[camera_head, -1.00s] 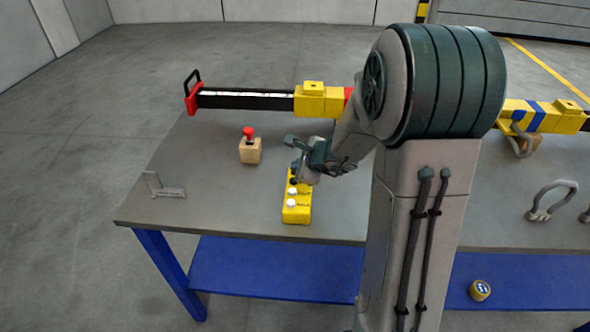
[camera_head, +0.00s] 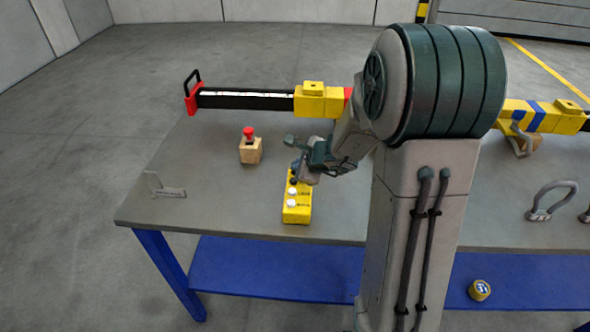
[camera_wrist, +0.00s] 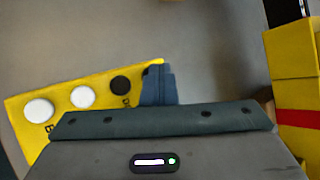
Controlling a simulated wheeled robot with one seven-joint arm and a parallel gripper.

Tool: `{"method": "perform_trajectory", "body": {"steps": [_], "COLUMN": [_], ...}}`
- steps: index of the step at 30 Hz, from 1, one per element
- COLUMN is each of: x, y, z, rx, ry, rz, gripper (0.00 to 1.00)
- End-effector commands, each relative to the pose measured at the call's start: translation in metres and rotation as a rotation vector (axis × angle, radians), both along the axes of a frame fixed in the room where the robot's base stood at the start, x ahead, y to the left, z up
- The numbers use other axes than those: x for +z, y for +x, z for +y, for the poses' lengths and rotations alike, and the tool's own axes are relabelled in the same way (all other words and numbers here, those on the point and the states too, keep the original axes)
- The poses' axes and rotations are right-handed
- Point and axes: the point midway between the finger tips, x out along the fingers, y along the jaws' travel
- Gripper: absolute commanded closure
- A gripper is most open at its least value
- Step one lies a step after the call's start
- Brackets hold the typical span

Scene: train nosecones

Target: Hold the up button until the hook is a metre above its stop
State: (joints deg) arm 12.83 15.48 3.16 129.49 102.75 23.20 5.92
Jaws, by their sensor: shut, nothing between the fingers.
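A yellow button pendant (camera_head: 297,214) lies on the grey table. Two white buttons (camera_head: 292,197) and a black button show on it in the head view. In the wrist view the pendant (camera_wrist: 62,95) has two white buttons and one black button (camera_wrist: 122,84) in a row. My gripper (camera_head: 296,174) is shut and empty, over the far end of the pendant. In the wrist view its fingertips (camera_wrist: 158,84) are just beyond the black button and cover that end. Whether they touch a button is hidden. I cannot make out the hook in either view.
A wooden block with a red button (camera_head: 249,146) stands left of the pendant. A yellow and black beam (camera_head: 321,101) lies along the table's back. A grey bracket (camera_head: 163,188) is at the left edge, and a shackle (camera_head: 553,200) is at the right. A tape roll (camera_head: 480,290) sits on the blue shelf.

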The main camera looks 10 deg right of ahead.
Motion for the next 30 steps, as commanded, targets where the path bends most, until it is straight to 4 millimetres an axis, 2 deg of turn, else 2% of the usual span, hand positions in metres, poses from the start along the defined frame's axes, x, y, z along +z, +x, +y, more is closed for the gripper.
{"method": "perform_trajectory", "body": {"steps": [9, 22, 30], "x": [0.016, 0.019, 0.044], "y": [0.0, 0.0, 0.0], "z": [0.0, 0.0, 0.0], "rx": [0.0, 0.0, -0.001], "ry": [0.0, 0.0, 0.0], "rz": [0.0, 0.0, -0.001], "gripper": [1.0, 1.0, 1.0]}}
